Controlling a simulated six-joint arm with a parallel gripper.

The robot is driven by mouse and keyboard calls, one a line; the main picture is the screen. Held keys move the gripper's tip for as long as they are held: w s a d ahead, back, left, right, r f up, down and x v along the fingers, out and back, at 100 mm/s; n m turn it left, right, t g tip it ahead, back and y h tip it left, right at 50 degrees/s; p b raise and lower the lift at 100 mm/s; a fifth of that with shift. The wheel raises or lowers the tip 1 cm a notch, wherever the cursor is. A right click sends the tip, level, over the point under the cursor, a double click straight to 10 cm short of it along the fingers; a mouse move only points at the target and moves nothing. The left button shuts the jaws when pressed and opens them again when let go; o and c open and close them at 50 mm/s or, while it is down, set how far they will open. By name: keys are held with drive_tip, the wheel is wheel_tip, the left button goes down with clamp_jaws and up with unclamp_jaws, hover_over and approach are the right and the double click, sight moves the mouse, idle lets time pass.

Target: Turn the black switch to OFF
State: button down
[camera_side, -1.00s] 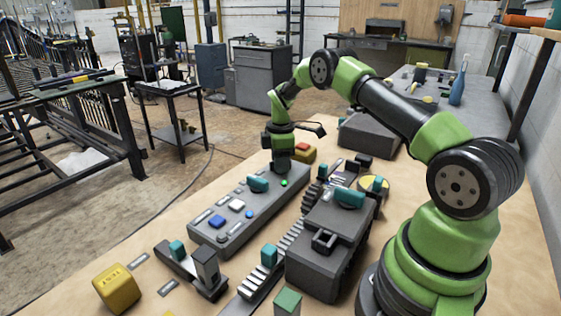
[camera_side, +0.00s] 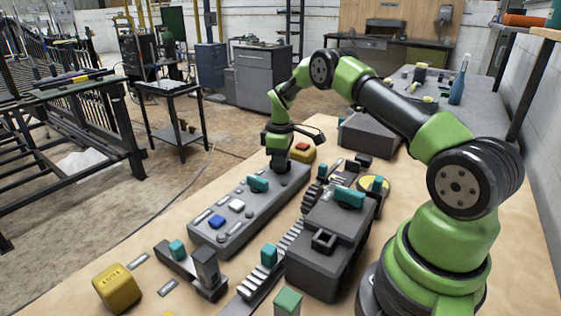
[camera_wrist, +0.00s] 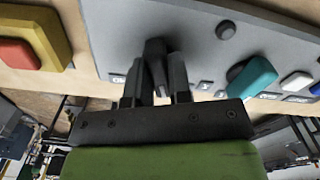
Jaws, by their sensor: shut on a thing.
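The black switch (camera_wrist: 155,48) stands on the grey control panel (camera_wrist: 110,30) in the wrist view. My gripper (camera_wrist: 155,72) is shut on the switch, with one dark finger on each side of it. The panel also shows in the side view (camera_side: 262,212), where my gripper (camera_side: 279,164) is down at the panel's far end. In that view the switch is hidden by my gripper. Small labels show on the panel beside the fingers, but their words are too small or too covered to read.
A teal knob (camera_wrist: 251,77) is right of my gripper in the wrist view, with white and blue buttons beyond. A yellow box with a red button (camera_wrist: 18,53) stands at left. Toothed rack and grey gate box (camera_side: 325,262) stand between panel and my arm's base.

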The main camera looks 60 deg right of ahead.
drive_tip(key=m, duration=1.3)
idle(0.7)
drive_tip(key=c, duration=1)
unclamp_jaws()
drive_tip(key=shift+c, duration=0.2)
drive_tip(key=shift+r, duration=0.1)
wheel_tip(320, 180, up, 10)
drive_tip(key=shift+f, duration=0.1)
